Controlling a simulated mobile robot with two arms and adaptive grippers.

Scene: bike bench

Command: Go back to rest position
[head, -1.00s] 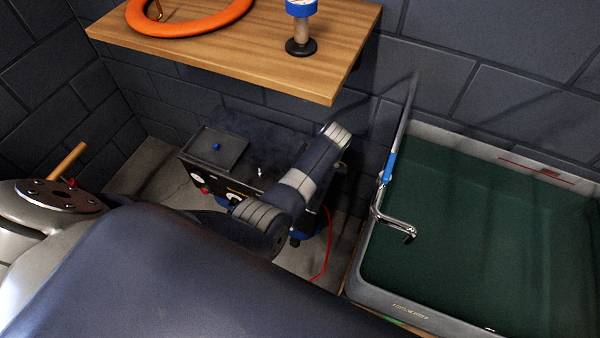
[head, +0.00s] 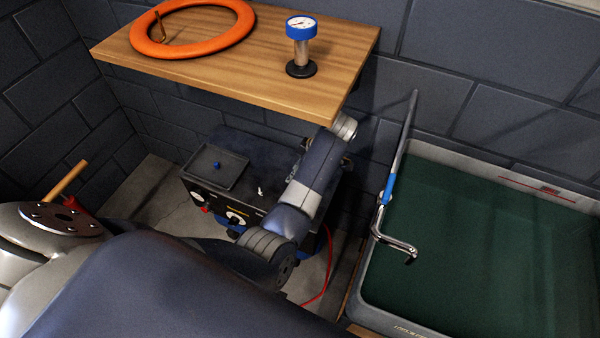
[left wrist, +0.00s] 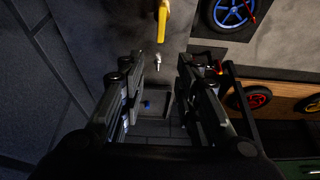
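My left gripper (left wrist: 156,78) shows in the left wrist view with its two dark fingers apart and nothing visible between them. In the head view, my arm reaches up over a black box, its far end close to the front edge of the wooden shelf; the gripper itself cannot be made out there. My right gripper is in neither view.
The wooden shelf (head: 225,82) holds an orange ring (head: 150,46) and a blue-topped gauge (head: 301,45). The black box (head: 205,192) stands below. A grey tub (head: 372,290) with a green bottom and a bent metal bar (head: 398,160) lies to the right.

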